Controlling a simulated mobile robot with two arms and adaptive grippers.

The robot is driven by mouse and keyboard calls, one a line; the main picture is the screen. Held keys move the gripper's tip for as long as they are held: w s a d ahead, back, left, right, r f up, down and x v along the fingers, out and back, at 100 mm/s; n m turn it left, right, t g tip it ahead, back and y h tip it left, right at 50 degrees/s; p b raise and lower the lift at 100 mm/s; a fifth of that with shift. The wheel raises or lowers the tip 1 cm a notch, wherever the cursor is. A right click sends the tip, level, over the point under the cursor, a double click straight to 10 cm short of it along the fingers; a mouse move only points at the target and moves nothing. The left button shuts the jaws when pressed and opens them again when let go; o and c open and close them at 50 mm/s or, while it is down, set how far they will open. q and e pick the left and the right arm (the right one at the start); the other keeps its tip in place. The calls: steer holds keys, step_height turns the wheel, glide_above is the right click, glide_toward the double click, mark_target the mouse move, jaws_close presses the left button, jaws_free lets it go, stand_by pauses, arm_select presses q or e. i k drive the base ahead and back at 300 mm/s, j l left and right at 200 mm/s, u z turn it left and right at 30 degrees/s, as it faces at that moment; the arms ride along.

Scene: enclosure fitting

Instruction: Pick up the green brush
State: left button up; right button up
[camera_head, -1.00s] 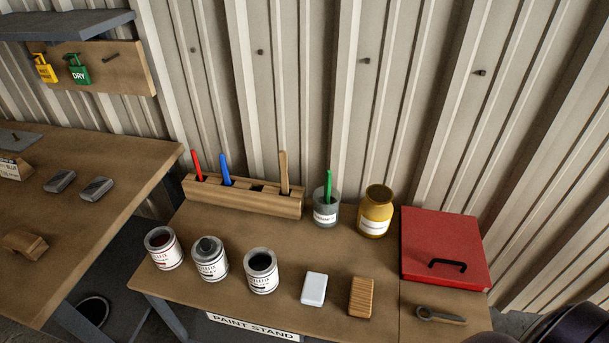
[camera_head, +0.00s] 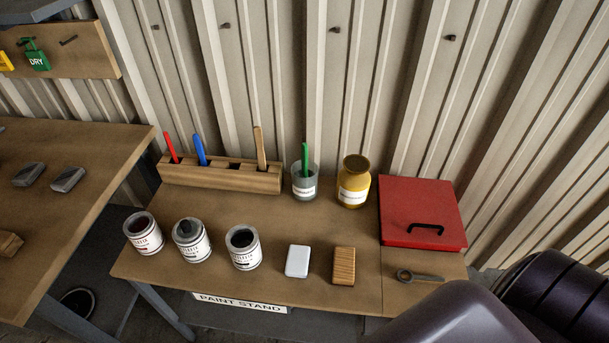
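The green brush (camera_head: 305,157) stands handle up in a clear, labelled glass jar (camera_head: 305,186) at the back of the paint stand table. Its lower end is inside the jar and hard to make out. The jar stands between the wooden brush rack (camera_head: 225,178) and a yellow jar (camera_head: 354,184). Part of my arm shows at the lower right, well away from the brush. Neither gripper is in view.
The rack holds a red brush (camera_head: 171,147), a blue brush (camera_head: 199,149) and a wooden-handled one (camera_head: 260,147). Three cans stand in front, with a white block (camera_head: 298,261) and a wooden block (camera_head: 344,266). A red case (camera_head: 420,205) lies right. A corrugated wall is behind.

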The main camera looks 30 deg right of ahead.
mark_target(304, 147)
steer(key=l+z, duration=0.3)
steer(key=z, duration=0.15)
steer(key=l+z, duration=0.4)
steer(key=j, duration=0.1)
